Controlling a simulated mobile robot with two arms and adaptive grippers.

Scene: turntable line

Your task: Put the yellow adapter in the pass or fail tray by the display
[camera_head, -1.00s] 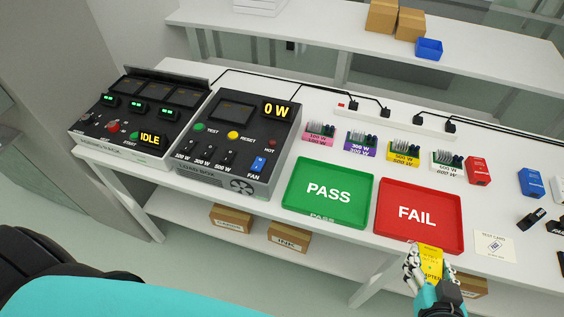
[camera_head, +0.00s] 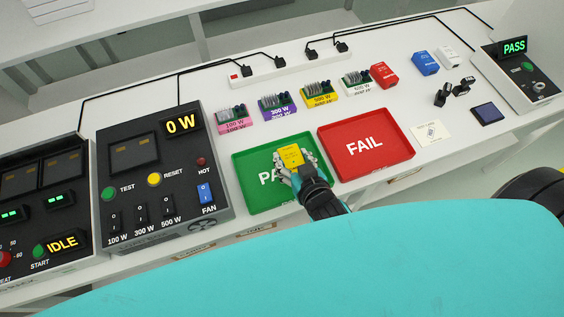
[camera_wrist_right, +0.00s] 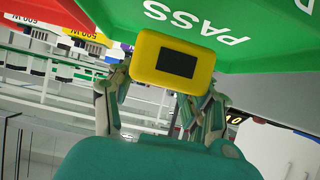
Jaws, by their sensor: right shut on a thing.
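My right gripper (camera_head: 298,168) is shut on the yellow adapter (camera_head: 290,156) over the right part of the green PASS tray (camera_head: 245,187). In the right wrist view the adapter (camera_wrist_right: 172,60) shows a dark rectangle on its face, between the fingers (camera_wrist_right: 160,95), with the PASS tray (camera_wrist_right: 190,25) behind it. I cannot tell whether the adapter touches the tray. The red FAIL tray (camera_head: 366,145) is just right of it and empty. A display (camera_head: 514,48) at the far right reads PASS in green. My left gripper is not in view.
A load box (camera_head: 160,170) reading 0 W stands left of the trays. Several resistor blocks, such as a yellow one (camera_head: 320,97), stand behind them. Red (camera_head: 384,75), blue (camera_head: 425,63) and white (camera_head: 448,56) adapters stand at the back right. A test card (camera_head: 430,133) lies right of the FAIL tray.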

